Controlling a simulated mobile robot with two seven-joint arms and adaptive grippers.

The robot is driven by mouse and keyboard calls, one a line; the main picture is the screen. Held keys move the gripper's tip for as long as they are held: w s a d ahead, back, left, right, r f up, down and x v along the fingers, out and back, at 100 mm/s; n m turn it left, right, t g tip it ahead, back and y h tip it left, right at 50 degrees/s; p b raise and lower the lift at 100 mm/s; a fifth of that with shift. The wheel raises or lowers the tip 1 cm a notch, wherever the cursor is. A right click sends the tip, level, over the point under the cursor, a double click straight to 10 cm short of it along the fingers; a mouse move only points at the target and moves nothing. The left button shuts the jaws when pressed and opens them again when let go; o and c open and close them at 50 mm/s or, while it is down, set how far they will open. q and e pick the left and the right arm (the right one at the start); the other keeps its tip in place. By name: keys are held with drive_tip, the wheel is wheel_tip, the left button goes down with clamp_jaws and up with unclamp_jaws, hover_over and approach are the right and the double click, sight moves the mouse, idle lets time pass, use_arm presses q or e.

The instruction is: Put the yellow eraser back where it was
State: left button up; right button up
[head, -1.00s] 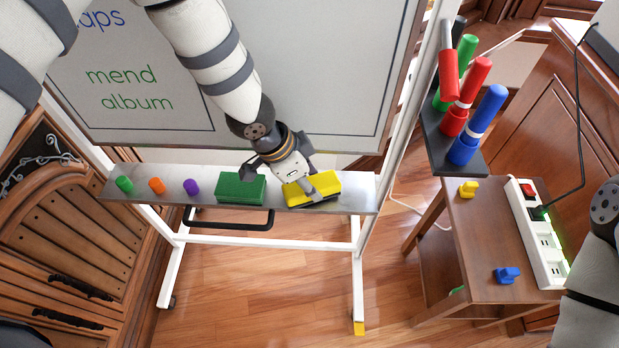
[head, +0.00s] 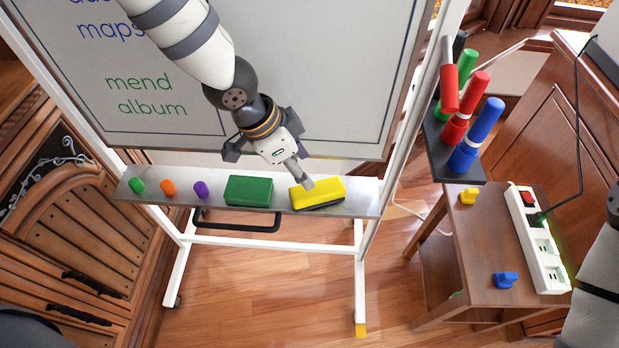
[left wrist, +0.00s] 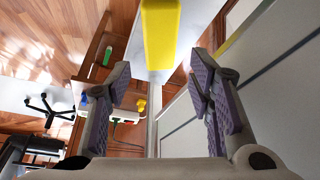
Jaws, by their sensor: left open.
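The yellow eraser (head: 318,192), with a dark underside, lies at the right part of the whiteboard's metal tray (head: 366,198). It is right of the green eraser (head: 248,190), with a gap between them. My left gripper (head: 268,152) is open and empty, above the tray and up-left of the yellow eraser in the head view. In the left wrist view the yellow eraser (left wrist: 160,36) shows beyond the open fingers (left wrist: 163,76), apart from them. My right gripper is out of view; only part of my right arm shows at the right edge.
Green, orange (head: 168,187) and purple caps stand at the tray's left. The whiteboard (head: 330,80) rises behind. Right of its frame are a dark holder (head: 466,168) with several markers and a wooden side table (head: 485,240) with a power strip (head: 540,245).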

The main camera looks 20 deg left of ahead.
use_arm(q)
drive_tip(key=v, duration=0.4)
drive_tip(key=s+d+f+n+g, duration=0.1)
drive_tip(key=s+f+n+g, duration=0.15)
drive_tip(key=s+f, duration=0.6)
drive_tip(key=s+f+n+g, duration=0.2)
drive_tip(key=s+f+n, duration=0.25)
drive_tip(key=s, duration=0.75)
drive_tip(key=s+a+f+n+y+p, duration=0.2)
drive_tip(key=s+a, duration=0.4)
drive_tip(key=s, duration=0.8)
drive_tip(key=shift+a+n+g+y, duration=0.25)
drive_tip(key=shift+n+g+y, duration=0.1)
drive_tip(key=shift+n+y, duration=0.45)
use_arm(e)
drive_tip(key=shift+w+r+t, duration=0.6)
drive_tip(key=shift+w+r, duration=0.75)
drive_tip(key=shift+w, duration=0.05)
